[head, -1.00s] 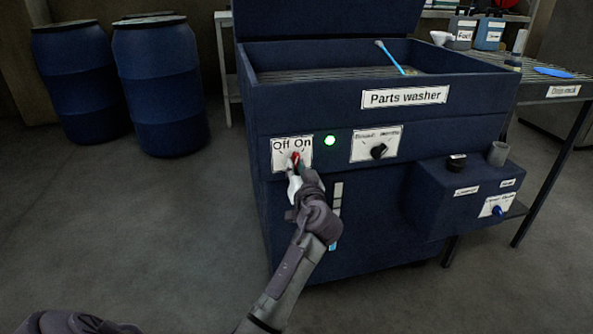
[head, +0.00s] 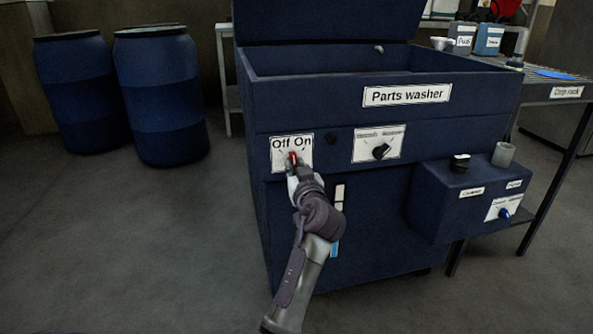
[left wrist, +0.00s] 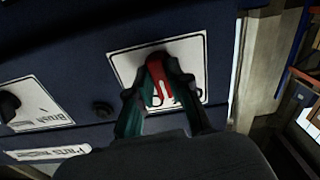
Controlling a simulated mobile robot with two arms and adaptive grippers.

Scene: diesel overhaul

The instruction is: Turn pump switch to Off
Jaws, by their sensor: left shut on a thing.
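The pump switch is a red knob (head: 293,159) on a white plate (head: 278,148) marked Off and On, on the front of the blue parts washer (head: 340,255). My left gripper (head: 292,170) is shut on the red knob. In the left wrist view the knob (left wrist: 157,76) stands between the two fingers, which touch its sides. In the head view the knob's top leans a little left, toward Off. The indicator lamp (head: 331,137) right of the plate is dark. My right gripper is out of view.
A black selector knob (head: 381,151) sits right of the lamp. A blue box (head: 455,208) with knobs juts out at the lower right. Blue drums (head: 165,95) stand at the back left. The floor left of the washer is clear.

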